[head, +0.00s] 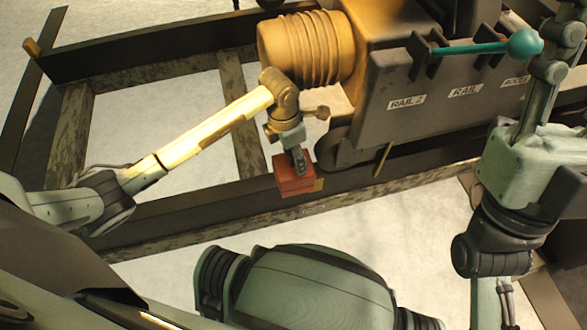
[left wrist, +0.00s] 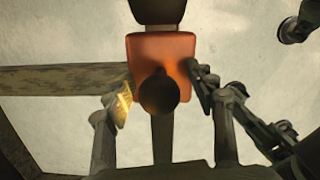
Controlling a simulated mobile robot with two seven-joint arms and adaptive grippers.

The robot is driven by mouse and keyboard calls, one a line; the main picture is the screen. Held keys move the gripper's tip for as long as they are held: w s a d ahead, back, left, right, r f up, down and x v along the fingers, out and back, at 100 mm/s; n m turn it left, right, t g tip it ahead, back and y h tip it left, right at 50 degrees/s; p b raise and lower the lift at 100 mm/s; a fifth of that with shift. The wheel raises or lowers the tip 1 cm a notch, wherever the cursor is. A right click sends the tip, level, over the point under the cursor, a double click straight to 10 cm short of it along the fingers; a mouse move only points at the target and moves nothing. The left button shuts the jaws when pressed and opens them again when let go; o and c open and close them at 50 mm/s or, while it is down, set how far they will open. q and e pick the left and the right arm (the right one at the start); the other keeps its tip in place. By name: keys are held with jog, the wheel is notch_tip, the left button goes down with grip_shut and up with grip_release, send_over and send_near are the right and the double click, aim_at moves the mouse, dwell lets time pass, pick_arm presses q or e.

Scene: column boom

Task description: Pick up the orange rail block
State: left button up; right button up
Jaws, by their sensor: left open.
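In the left wrist view the orange block (left wrist: 176,47) lies between the two spread fingers of my left gripper (left wrist: 160,82), one on each side. The jaws are open; whether a finger touches the block I cannot tell. A dark round knob (left wrist: 158,94) covers the block's lower middle. My right gripper is not in view.
A dark machine panel (head: 385,125) with rail labels stands right of the block. A teal lever with a ball end (head: 524,43) sticks out above it. A ribbed yellow cylinder (head: 305,48) is close above my left wrist. Pale floor (head: 160,120) shows between the rails.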

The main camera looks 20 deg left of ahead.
pick_arm(q)
jog(key=shift+c, duration=0.4)
grip_shut()
jog(key=shift+w+r, duration=0.1)
jog(key=shift+r, duration=0.05)
jog(key=shift+r, duration=0.1)
